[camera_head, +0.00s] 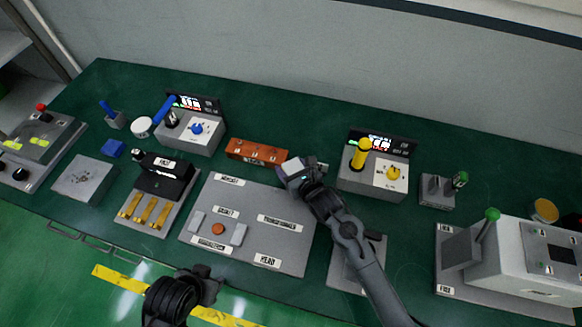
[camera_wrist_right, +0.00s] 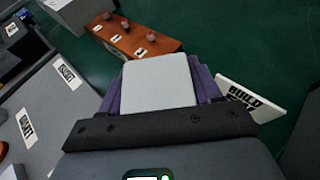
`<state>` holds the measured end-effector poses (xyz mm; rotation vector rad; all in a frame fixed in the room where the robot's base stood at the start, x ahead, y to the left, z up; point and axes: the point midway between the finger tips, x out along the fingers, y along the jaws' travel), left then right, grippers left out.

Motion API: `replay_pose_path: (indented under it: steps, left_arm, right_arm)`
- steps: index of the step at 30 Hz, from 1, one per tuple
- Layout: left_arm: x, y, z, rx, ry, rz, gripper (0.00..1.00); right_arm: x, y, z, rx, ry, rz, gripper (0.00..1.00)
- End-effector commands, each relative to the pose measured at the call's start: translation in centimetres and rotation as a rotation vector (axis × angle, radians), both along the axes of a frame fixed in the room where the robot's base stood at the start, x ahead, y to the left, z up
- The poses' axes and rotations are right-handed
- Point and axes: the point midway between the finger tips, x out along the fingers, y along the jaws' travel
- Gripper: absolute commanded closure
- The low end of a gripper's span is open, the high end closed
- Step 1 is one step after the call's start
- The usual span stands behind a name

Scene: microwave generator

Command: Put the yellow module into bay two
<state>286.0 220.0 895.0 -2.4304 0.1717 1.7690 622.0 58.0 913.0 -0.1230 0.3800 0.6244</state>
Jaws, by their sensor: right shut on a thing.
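My right gripper (camera_head: 300,174) is over the back right of the grey labelled board (camera_head: 200,240). It is shut on a light grey block (camera_wrist_right: 158,82), which fills the space between the purple-sided fingers in the right wrist view. I see no clearly yellow module in its grip. A yellow upright cylinder (camera_head: 361,152) and a yellow knob (camera_head: 393,173) are on the grey unit at the right. My left gripper (camera_head: 205,287) is near the front edge; its fingers are too dark to read. I cannot tell which place is bay two.
An orange-brown block (camera_head: 257,152) with several knobs is just left of my right gripper; it also shows in the wrist view (camera_wrist_right: 130,38). A black unit with brass strips (camera_head: 150,210) stands left of the board. A large white machine (camera_head: 520,255) stands at the right.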

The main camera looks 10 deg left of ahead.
Motion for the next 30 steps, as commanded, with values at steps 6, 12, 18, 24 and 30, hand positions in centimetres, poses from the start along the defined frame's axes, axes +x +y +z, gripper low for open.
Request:
replay_pose_path:
  steps: [6, 12, 18, 24, 30]
  left_arm:
    - [0.00, 0.05, 0.00, 0.002, 0.000, -0.001, 0.57]
    - [-0.01, 0.01, -0.29, 0.000, 0.001, 0.000, 0.57]
    - [0.00, -0.16, -0.25, -0.007, 0.001, 0.004, 0.57]
    - [0.02, -0.28, -0.21, -0.012, 0.001, 0.008, 0.57]
    - [0.01, -0.27, 0.19, -0.011, 0.001, 0.007, 0.57]
  right_arm:
    - [0.06, 0.00, 0.17, 0.001, -0.003, -0.001, 0.77]
    - [0.03, 0.01, -0.26, 0.000, -0.003, 0.001, 0.32]
    - [0.02, 0.00, -0.25, 0.000, -0.001, 0.000, 0.12]
    - [0.02, 0.00, -0.21, 0.000, -0.001, 0.000, 0.12]
    - [-0.35, -0.42, 0.28, -0.001, -0.001, -0.001, 0.12]
